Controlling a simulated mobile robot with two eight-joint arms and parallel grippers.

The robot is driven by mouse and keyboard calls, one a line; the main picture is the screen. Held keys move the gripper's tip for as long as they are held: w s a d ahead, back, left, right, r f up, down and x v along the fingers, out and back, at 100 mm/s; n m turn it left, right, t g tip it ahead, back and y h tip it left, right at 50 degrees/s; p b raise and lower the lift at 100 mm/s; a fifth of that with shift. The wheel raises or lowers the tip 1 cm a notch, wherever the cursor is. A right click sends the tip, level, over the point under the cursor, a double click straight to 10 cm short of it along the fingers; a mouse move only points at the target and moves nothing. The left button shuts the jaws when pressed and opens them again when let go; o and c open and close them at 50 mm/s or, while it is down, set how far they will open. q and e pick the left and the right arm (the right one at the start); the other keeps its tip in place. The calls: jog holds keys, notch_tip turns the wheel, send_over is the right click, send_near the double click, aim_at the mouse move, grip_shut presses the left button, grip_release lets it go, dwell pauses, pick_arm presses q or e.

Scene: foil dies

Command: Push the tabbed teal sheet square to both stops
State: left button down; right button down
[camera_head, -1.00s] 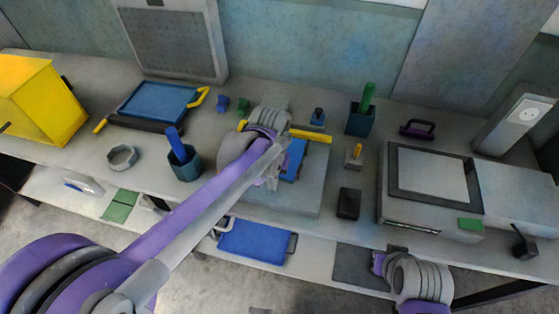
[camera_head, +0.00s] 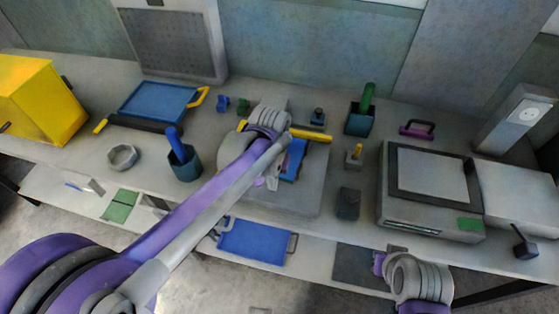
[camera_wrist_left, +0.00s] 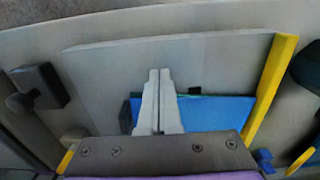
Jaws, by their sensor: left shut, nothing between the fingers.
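A blue sheet (camera_wrist_left: 225,115) lies on the grey plate (camera_wrist_left: 200,55) in the left wrist view, with a thin dark teal edge (camera_wrist_left: 222,96) along its far side. A small black tab (camera_wrist_left: 194,90) stands at that edge. The blue sheet also shows in the head view (camera_head: 297,158). A yellow stop bar (camera_wrist_left: 270,85) is along the sheet's right end, and another yellow piece (camera_wrist_left: 66,160) is at lower left. My left gripper (camera_wrist_left: 160,72) is shut and empty, its fingers over the sheet's left part; contact cannot be told. My right arm is at lower right; its fingertips cannot be made out.
A dark block (camera_head: 347,203) and a small block with a yellow peg (camera_head: 354,157) stand right of the plate. A teal cup (camera_head: 186,164) stands to its left, a blue tray (camera_head: 158,102) farther left. A large grey machine (camera_head: 432,190) fills the right.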

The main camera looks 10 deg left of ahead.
pick_arm(q)
jog(key=shift+f+b, duration=0.4)
jog(key=shift+f, duration=0.2)
pick_arm(e)
jog(key=shift+s+f, duration=0.15)
jog(key=shift+f, duration=0.35)
pick_arm(q)
jog(key=shift+w, duration=0.1)
jog(key=shift+w+d, duration=0.1)
jog(key=shift+w, duration=2.25)
jog(key=shift+s, duration=0.2)
